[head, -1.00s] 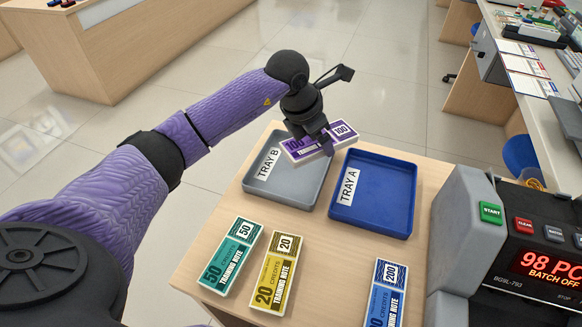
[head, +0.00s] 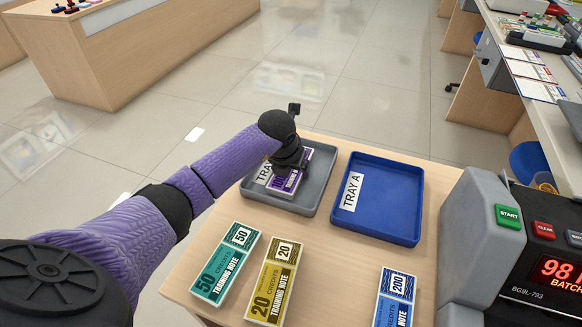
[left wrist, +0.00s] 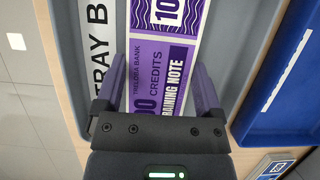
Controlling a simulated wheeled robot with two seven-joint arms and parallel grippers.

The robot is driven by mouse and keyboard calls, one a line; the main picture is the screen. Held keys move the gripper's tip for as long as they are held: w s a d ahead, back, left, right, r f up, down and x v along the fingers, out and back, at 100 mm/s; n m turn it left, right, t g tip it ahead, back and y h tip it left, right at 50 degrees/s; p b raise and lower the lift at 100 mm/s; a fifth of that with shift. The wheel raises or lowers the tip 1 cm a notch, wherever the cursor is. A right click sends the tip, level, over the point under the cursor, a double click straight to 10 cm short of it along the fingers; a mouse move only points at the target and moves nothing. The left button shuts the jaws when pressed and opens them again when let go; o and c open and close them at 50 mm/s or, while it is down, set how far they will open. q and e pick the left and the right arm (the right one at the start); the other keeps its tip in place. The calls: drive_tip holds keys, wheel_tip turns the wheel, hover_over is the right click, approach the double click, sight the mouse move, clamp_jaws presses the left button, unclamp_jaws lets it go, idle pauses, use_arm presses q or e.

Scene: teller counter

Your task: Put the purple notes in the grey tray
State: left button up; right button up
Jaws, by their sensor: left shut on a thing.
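The purple notes (head: 292,181), a bundle marked 100 credits, are in the grey tray (head: 317,197), which is labelled TRAY B. In the left wrist view the purple notes (left wrist: 165,62) lie between the two fingers of my left gripper (left wrist: 162,88), over the inside of the grey tray (left wrist: 243,40). My left gripper (head: 284,184) is shut on the bundle. I cannot tell whether the bundle touches the tray floor. My arm hides part of the tray and of its label. My right gripper is not in view.
A blue tray (head: 398,220) labelled TRAY A stands right beside the grey tray and is empty. Green 50 notes (head: 226,264), yellow 20 notes (head: 272,283) and blue 200 notes (head: 394,300) lie nearer on the counter. A grey counting machine (head: 480,235) stands at the right.

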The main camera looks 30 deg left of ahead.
use_arm(q)
drive_tip(key=shift+f, duration=0.1)
drive_tip(key=o, duration=1.2)
drive_tip(key=shift+c, duration=0.2)
drive_tip(key=shift+r, duration=0.2)
drive_tip(key=p+v, duration=0.5)
drive_tip(key=v, duration=0.7)
drive_tip(key=shift+p, duration=0.3)
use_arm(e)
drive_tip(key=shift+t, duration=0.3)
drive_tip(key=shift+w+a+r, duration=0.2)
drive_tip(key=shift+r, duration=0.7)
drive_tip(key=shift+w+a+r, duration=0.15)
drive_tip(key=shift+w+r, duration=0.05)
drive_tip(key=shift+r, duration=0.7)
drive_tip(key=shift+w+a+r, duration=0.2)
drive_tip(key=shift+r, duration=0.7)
